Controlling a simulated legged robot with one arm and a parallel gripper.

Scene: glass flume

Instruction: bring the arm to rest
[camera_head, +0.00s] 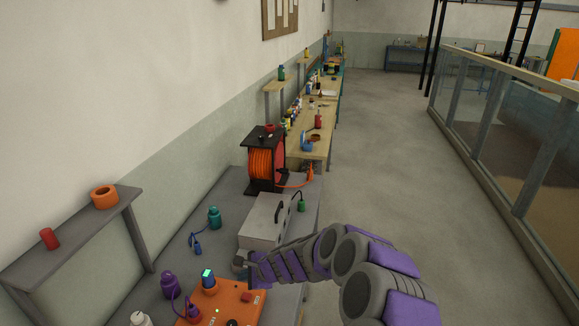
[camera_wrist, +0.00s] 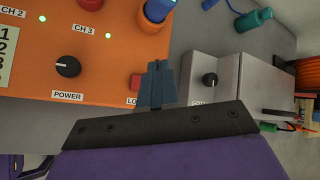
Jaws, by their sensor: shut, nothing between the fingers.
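My arm, purple and grey, reaches in from the right in the head view. My gripper (camera_head: 242,268) is over the workbench, between the orange control box (camera_head: 240,298) and the grey box (camera_head: 262,238). In the wrist view my gripper (camera_wrist: 156,68) shows blue-grey fingers, shut together with nothing between them. The fingers appear in front of the orange box's right edge (camera_wrist: 120,83), beside a red button. I cannot tell whether they touch it. A blue plug (camera_wrist: 157,9) stands in the orange box; in the head view this plug (camera_head: 208,281) has a lit green top.
An orange cable reel (camera_head: 264,162) is behind the grey box. A shelf (camera_head: 75,240) is at left. Open floor (camera_head: 390,150) lies right, before the glass flume (camera_head: 515,135).

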